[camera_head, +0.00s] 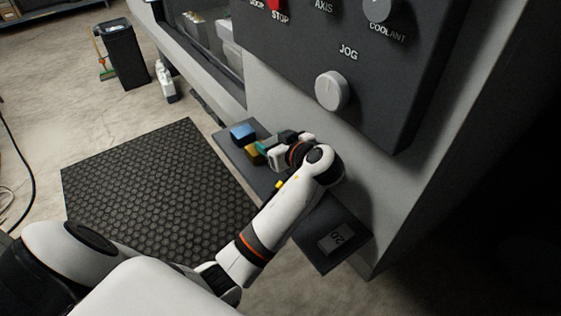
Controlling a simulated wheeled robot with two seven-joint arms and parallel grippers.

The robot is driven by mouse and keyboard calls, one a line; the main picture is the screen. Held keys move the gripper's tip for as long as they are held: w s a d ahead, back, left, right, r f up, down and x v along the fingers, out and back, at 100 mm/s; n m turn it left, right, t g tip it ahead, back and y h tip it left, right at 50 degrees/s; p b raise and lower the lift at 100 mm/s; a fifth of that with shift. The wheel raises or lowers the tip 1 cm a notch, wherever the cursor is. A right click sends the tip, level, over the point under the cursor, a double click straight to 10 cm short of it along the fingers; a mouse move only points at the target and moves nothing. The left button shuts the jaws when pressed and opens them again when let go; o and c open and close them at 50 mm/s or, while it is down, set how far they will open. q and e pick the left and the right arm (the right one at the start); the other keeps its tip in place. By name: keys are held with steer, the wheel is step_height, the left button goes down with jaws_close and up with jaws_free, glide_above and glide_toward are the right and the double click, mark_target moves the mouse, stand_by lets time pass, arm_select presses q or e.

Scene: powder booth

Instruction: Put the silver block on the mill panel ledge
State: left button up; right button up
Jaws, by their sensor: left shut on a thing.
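The mill panel ledge (309,224) is a dark narrow shelf below the mill's control panel. A blue block (243,133), a yellow-gold block (254,153) and a teal block (266,144) are at its far end. My left gripper (279,152) is low over the ledge beside the teal block, shut on a pale piece at its tips that looks like the silver block. The wrist and fingers hide most of that piece, and I cannot tell whether it touches the ledge. A small yellow piece (279,186) shows beside my forearm. My right gripper is not in view.
The control panel (360,85) with its jog knob (332,91) overhangs close to my left wrist. A black mat (155,190), a bin (126,54) and a white bottle (165,82) are on the floor.

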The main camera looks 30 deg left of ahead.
arm_select(q)
steer(key=f, duration=0.1)
steer(key=s+f, duration=0.1)
steer(key=f, duration=0.1)
steer(key=shift+s+f, duration=0.1)
steer(key=f, duration=0.2)
steer(key=f+p, duration=0.1)
steer(key=shift+w+f, duration=0.25)
steer(key=shift+f, duration=0.3)
steer(key=shift+s, duration=0.1)
steer(key=shift+f, duration=0.15)
steer(key=o, duration=1.3)
steer(key=shift+c, duration=0.2)
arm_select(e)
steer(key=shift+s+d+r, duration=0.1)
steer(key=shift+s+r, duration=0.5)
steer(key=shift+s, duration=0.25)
